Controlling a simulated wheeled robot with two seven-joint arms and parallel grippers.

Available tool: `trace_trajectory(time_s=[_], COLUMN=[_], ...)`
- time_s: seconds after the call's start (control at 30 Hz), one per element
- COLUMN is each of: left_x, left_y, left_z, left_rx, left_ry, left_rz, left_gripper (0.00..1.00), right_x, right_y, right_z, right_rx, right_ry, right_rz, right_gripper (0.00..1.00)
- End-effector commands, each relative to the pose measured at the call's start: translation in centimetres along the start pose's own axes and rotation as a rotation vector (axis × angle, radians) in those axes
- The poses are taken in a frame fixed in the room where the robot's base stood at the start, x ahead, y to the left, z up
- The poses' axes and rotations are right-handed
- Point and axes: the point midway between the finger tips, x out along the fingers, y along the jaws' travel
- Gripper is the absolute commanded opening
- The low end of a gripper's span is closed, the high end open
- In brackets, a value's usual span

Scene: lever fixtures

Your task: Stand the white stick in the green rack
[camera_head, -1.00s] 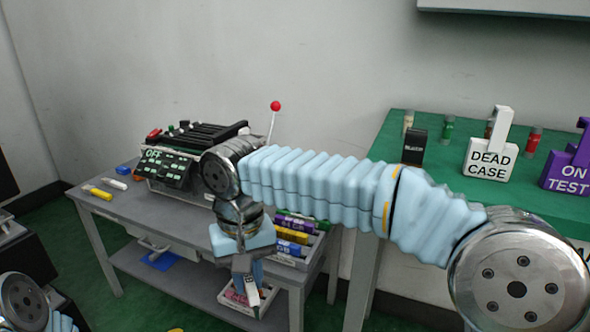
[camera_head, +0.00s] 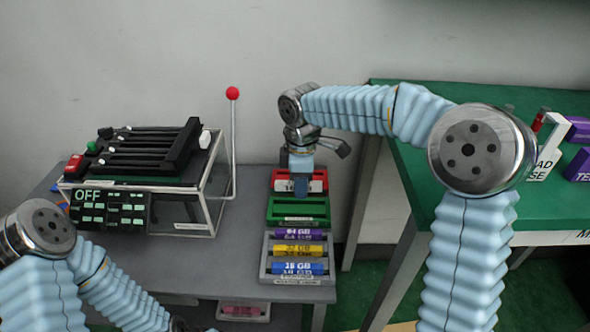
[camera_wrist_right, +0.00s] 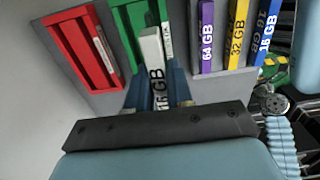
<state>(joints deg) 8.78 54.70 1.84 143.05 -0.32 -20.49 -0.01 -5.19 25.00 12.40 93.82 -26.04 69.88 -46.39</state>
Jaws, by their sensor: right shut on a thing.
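The white stick (camera_wrist_right: 153,60), marked 16 GB, is between the blue fingers of my right gripper (camera_wrist_right: 160,88) in the right wrist view. The gripper is shut on it. The green rack (camera_wrist_right: 128,22) lies just beyond the stick, which overlaps it in this view; I cannot tell whether the stick touches it. In the head view, the right gripper (camera_head: 301,188) points down over the red rack, just behind the green rack (camera_head: 318,214), and hides the stick's lower part. My left arm enters at the lower left, but its gripper does not show clearly.
The red rack (camera_head: 317,180) is behind the green one. A grey rack (camera_head: 265,262) with purple, yellow and blue sticks is in front. A lever panel (camera_head: 135,165) with a red-knobbed rod (camera_head: 233,130) stands left. A green-topped table (camera_head: 410,180) is right.

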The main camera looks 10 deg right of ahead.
Motion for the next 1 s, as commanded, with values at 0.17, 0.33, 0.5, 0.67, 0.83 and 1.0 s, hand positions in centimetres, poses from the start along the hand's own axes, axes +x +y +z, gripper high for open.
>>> trace_trajectory(time_s=[0.17,0.33,0.5,0.67,0.83,1.0], left_x=[0.1,0.1,0.7,1.6,2.7,3.4], left_y=[0.0,0.0,-0.3,-0.7,-1.2,-1.5], left_z=[0.0,0.0,-0.1,-0.1,-0.1,-0.1], left_rx=[0.000,0.000,-0.001,-0.002,-0.004,-0.005], left_ry=[0.000,0.001,0.002,0.003,0.004,0.005], left_rz=[0.000,0.000,0.000,-0.001,-0.002,-0.004], left_gripper=[0.43,0.43,0.43,0.43,0.43,0.43], right_x=[0.1,0.0,0.9,2.4,4.2,5.5], right_y=[0.0,0.0,0.0,-0.1,0.0,0.0], right_z=[0.0,0.1,0.2,0.2,0.2,0.2], right_rx=[-0.001,-0.001,-0.001,-0.001,0.000,0.000], right_ry=[0.000,0.000,-0.001,-0.002,-0.001,-0.001], right_rz=[0.000,0.001,0.000,-0.001,0.000,0.000], right_gripper=[0.00,0.00,0.00,0.00,0.00,0.00])
